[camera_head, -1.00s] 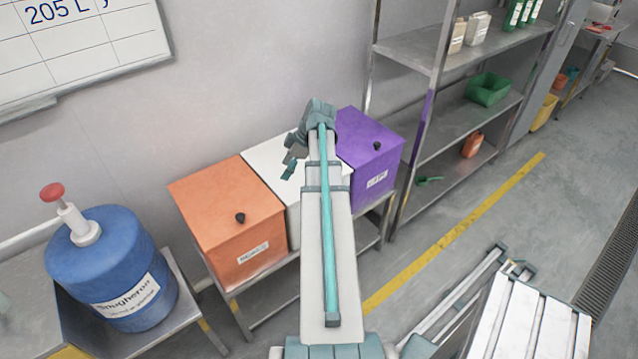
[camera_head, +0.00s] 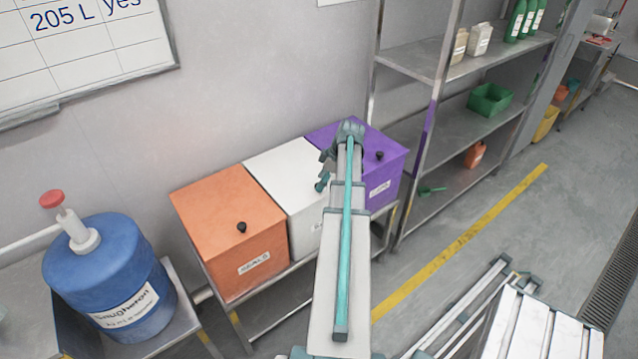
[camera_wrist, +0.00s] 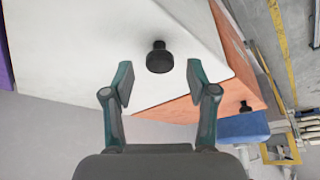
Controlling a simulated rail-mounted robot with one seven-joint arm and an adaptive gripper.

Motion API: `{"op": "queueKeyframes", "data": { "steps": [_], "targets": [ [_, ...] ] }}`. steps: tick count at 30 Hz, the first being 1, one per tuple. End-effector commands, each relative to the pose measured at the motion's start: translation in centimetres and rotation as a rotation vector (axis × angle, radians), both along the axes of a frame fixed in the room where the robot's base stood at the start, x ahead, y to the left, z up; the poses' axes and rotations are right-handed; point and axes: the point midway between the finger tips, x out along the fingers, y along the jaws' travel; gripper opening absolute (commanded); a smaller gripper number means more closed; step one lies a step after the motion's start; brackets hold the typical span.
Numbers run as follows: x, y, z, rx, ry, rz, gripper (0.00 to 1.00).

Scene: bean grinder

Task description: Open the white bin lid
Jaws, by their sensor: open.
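The white bin (camera_head: 293,172) stands between the orange bin (camera_head: 228,205) and the purple bin (camera_head: 387,165) on a metal stand. Its lid looks closed. In the wrist view the white lid (camera_wrist: 85,50) fills much of the picture, with its black knob (camera_wrist: 159,57) near the lid's edge. My gripper (camera_wrist: 158,84) is open and empty there, its two fingers apart with the knob just beyond and between their tips.
A blue drum (camera_head: 108,275) with a red-topped pump stands on a table at the left. A metal shelf rack (camera_head: 445,125) with bottles and a green crate (camera_head: 489,100) stands to the right of the bins. The floor in front, with its yellow line (camera_head: 465,235), is mostly open.

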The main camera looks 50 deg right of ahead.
Motion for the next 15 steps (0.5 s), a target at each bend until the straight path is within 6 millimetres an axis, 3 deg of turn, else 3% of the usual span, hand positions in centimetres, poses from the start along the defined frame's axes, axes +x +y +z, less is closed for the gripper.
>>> {"op": "queueKeyframes", "data": {
  "steps": [6,15],
  "targets": [
    [0.8,0.4,-1.9,0.0,0.0,0.001,0.58],
    [0.9,0.5,-2.5,0.0,0.0,0.0,0.58]
  ]
}}
